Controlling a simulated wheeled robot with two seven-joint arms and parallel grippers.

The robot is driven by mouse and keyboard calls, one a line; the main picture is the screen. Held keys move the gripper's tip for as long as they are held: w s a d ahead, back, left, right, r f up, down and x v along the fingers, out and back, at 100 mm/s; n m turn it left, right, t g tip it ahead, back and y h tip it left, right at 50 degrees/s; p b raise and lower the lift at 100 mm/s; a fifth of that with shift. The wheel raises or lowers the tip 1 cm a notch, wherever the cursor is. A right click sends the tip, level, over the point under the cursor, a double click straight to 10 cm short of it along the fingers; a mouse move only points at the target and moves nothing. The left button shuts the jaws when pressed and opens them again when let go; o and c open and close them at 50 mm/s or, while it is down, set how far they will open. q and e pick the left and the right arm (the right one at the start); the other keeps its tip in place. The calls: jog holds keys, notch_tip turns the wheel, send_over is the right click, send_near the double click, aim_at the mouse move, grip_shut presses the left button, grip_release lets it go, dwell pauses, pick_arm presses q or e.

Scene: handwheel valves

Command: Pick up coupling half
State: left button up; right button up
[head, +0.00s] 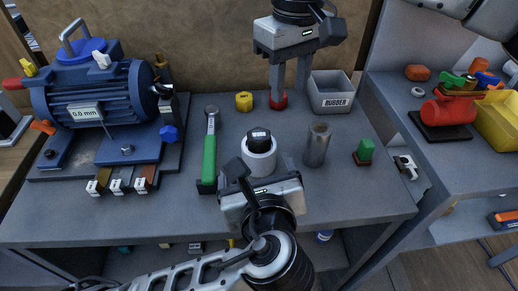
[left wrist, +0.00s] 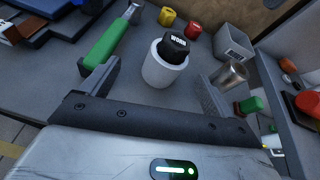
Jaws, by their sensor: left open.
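I cannot tell for certain which piece is the coupling half. A red piece (head: 278,100) and a yellow piece (head: 244,101) stand at the back of the bench; both also show in the left wrist view. A black piece marked WORN (head: 259,137) sits in a white cylindrical holder (head: 259,160). My left gripper (head: 258,176) is open and empty, in front of the holder; in the left wrist view the holder (left wrist: 163,73) shows ahead between its fingers. My right gripper (head: 290,88) has its fingers apart, pointing down, one overlapping the red piece; contact is unclear.
A metal cylinder (head: 317,146) and a green-topped block (head: 364,151) stand right of the holder. A green-handled tool (head: 210,150) and a blue motor (head: 100,105) are at the left. The bench front right is clear.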

aim_at(261, 169)
pick_arm(q)
jog(key=s, duration=0.1)
jog(key=s+f+m, duration=0.1)
jog(key=s+d+f+m, duration=0.1)
jog(key=shift+s+f+h, duration=0.25)
jog(key=shift+s+h, duration=0.15)
jog(key=shift+d+f, duration=0.1)
jog(key=shift+f, duration=0.2)
jog(key=x, duration=0.5)
jog(key=shift+w+f, duration=0.1)
jog(key=shift+x, duration=3.05)
jog(key=c, duration=1.3)
notch_tip(261, 169, up, 10)
jog(key=shift+d+f, duration=0.1)
jog(key=shift+f, duration=4.5)
jog(key=shift+f, duration=0.2)
